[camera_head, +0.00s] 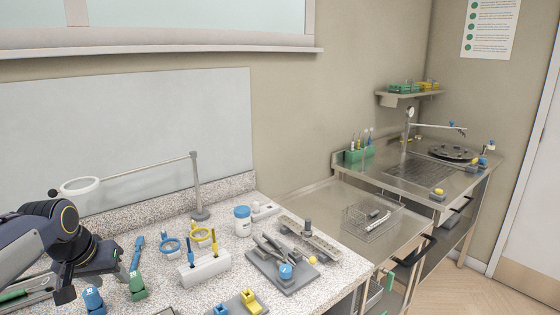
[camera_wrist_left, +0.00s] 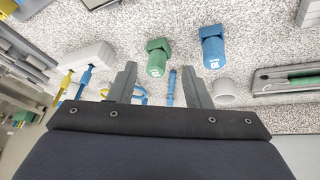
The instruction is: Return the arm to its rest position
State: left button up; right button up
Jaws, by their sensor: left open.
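My left arm comes in from the left in the head view, bent over the left part of the speckled counter (camera_head: 170,292). Its gripper (camera_head: 93,284) points down, open, above the counter near the blue and green pieces. In the left wrist view the two fingers of the left gripper (camera_wrist_left: 158,72) stand apart with nothing held between them. A thin blue tool (camera_wrist_left: 173,84) shows in the gap, apparently on the counter beyond. My right gripper is not in view.
A white holder (camera_head: 205,268) with yellow and blue tools, a ringed stand (camera_head: 197,185), a blue-lidded jar (camera_head: 242,222) and a grey tray (camera_head: 262,268) with tools occupy the counter. A steel sink bench (camera_head: 425,172) with a wire basket (camera_head: 372,220) stands right.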

pick_arm(q)
jog(key=s+d+f+h, duration=0.2)
jog(key=s+d+f, duration=0.1)
jog(key=s+d, duration=0.5)
jog(key=s+d+f+h+p, duration=0.1)
jog(key=s+d+f, duration=0.3)
jog(key=s+d, duration=0.4)
jog(key=s, duration=0.7)
jog(key=shift+d+m+t+h, duration=0.35)
jog(key=shift+m+t+h, duration=0.05)
jog(key=shift+s, duration=0.1)
